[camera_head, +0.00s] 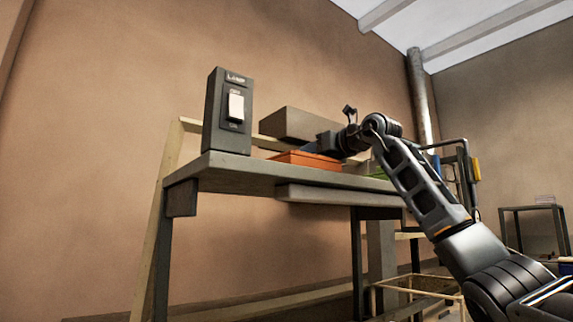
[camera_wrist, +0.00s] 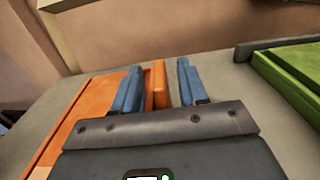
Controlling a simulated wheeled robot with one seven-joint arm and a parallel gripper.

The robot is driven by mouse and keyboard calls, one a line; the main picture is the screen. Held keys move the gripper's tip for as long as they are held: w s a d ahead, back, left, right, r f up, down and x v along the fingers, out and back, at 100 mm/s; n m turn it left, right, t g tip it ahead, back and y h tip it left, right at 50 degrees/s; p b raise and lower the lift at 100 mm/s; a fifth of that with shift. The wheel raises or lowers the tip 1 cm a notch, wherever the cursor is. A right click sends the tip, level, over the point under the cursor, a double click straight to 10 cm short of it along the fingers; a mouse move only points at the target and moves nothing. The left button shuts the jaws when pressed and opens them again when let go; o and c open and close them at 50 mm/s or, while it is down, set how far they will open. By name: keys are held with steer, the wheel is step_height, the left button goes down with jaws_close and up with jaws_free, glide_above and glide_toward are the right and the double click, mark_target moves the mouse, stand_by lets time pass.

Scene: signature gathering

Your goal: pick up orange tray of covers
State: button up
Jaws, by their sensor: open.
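The orange tray (camera_head: 306,159) lies on the grey workbench, seen from below its top in the head view. In the wrist view the orange tray (camera_wrist: 82,115) fills the left side, and its raised right wall (camera_wrist: 160,85) stands between my two blue fingers. My gripper (camera_wrist: 158,85) is open, with one finger over the tray's inside and the other outside the wall. In the head view my gripper (camera_head: 325,145) is at the right end of the tray. Whether the fingers touch the wall cannot be told. No covers can be made out inside the tray.
The workbench (camera_head: 240,168) also bears a dark lamp switch box (camera_head: 228,110) at its left end and a grey-brown block (camera_head: 292,124) at the back. A green tray (camera_wrist: 290,75) is to the right of my gripper, with bare bench between. A wall is behind.

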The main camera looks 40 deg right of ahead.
steer(key=shift+w, duration=0.35)
jaws_close()
stand_by(0.5)
